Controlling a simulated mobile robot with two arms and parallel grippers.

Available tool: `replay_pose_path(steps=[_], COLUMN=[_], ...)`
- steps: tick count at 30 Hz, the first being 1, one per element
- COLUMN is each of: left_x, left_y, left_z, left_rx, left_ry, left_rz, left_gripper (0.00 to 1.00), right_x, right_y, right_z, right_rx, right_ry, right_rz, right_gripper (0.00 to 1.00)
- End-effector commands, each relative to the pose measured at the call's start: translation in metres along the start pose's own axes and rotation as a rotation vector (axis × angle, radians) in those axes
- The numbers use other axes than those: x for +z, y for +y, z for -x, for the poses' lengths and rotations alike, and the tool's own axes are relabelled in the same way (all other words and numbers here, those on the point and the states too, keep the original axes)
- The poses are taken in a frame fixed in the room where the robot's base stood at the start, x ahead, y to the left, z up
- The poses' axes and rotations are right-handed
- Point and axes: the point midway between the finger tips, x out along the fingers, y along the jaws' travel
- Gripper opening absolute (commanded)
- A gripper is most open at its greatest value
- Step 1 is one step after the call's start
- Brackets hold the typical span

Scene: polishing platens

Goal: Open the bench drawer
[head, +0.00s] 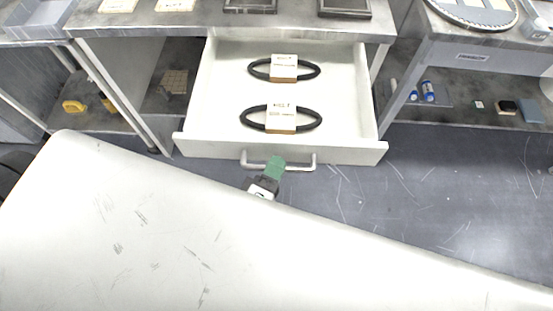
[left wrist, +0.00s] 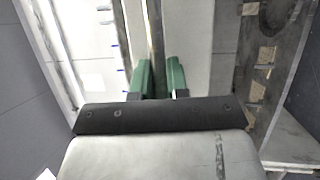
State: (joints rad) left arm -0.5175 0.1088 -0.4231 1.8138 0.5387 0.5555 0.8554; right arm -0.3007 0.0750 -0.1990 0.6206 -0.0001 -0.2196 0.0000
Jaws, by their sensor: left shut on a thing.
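The white bench drawer (head: 220,140) stands pulled well out from under the grey bench (head: 120,28) in the head view. Its silver bar handle (head: 309,160) runs along the front. My left gripper (head: 274,168) is at the middle of the handle, its green fingers shut on it. In the left wrist view the green fingers (left wrist: 160,78) close around the grey handle bar (left wrist: 154,40). Inside the drawer lie two black belts, a rear one (head: 313,70) and a front one (head: 313,119), each with a paper sleeve. My right gripper is not in view.
My large pale arm link covers the lower part of the head view. A shelf (head: 470,108) with blue-and-white cans (head: 428,91) stands at the right. A yellow item (head: 74,106) lies on a low shelf at the left. Dark, scratched floor is bare right of the drawer.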

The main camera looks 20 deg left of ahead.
Motion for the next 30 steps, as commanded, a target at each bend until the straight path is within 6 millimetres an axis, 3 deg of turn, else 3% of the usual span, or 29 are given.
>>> replay_pose_path(steps=[6, 7, 11, 22, 30], left_x=[0.0, 0.0, 0.0, 0.0, 0.0], left_y=[0.0, 0.0, 0.0, -0.001, -0.003], left_z=[0.0, 0.0, 0.0, 0.006, 0.057], left_rx=[-0.001, -0.001, -0.001, -0.002, -0.006], left_ry=[-0.001, -0.001, -0.001, -0.001, -0.003], left_rz=[0.0, 0.0, 0.0, 0.0, 0.0], left_gripper=[0.0, 0.19, 0.39, 0.4, 0.4], right_x=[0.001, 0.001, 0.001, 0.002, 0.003], right_y=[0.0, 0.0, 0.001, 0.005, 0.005], right_z=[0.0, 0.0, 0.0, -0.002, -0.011], right_rx=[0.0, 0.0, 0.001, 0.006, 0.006], right_ry=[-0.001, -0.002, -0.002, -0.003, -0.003], right_rz=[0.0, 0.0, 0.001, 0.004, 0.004], right_gripper=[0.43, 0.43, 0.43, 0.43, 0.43])
